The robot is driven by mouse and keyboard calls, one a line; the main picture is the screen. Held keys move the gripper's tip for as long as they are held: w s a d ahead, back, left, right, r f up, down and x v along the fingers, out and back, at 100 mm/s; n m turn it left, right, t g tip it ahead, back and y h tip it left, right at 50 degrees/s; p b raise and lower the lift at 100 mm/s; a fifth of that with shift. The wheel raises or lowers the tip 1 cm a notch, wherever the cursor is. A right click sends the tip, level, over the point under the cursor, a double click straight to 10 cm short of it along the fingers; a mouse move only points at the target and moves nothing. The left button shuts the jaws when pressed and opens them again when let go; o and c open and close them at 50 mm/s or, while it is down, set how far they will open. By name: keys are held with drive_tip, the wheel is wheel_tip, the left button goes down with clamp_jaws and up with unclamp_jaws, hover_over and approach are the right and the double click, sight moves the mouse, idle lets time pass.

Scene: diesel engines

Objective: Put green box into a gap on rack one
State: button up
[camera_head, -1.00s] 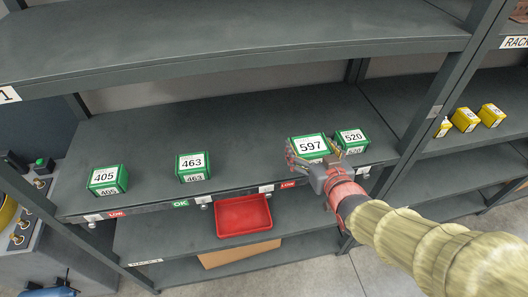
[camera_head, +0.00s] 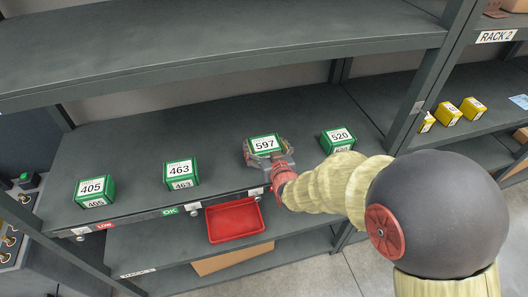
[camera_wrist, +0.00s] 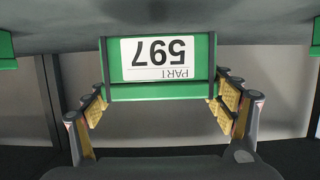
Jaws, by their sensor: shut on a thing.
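The green box labelled 597 (camera_head: 265,144) is between my gripper's fingers, at the shelf of the left rack (camera_head: 120,137). It also shows in the wrist view (camera_wrist: 160,92), gripped from both sides. My gripper (camera_head: 266,153) is shut on it. I cannot tell whether the box touches the shelf. Green boxes 405 (camera_head: 93,190) and 463 (camera_head: 181,172) stand to its left, and green box 520 (camera_head: 338,140) stands to its right. Box 597 is apart from both neighbours.
A red tray (camera_head: 209,222) sits on the shelf below. Tags reading LOW (camera_head: 105,226) and OK (camera_head: 170,212) line the shelf's front edge. Rack 2 on the right holds small yellow boxes (camera_head: 448,114). An upper shelf (camera_head: 220,45) overhangs the boxes.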

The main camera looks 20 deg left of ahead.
drive_tip(key=shift+w+a+f, duration=0.1)
drive_tip(key=shift+a+f, duration=0.1)
drive_tip(key=shift+f, duration=1.5)
drive_tip(key=shift+f, duration=0.1)
drive_tip(key=o, duration=1.6)
drive_tip(key=shift+f, duration=0.15)
drive_tip(key=shift+r, duration=0.25)
drive_tip(key=v, duration=1.2)
drive_tip(key=shift+w+d, duration=0.1)
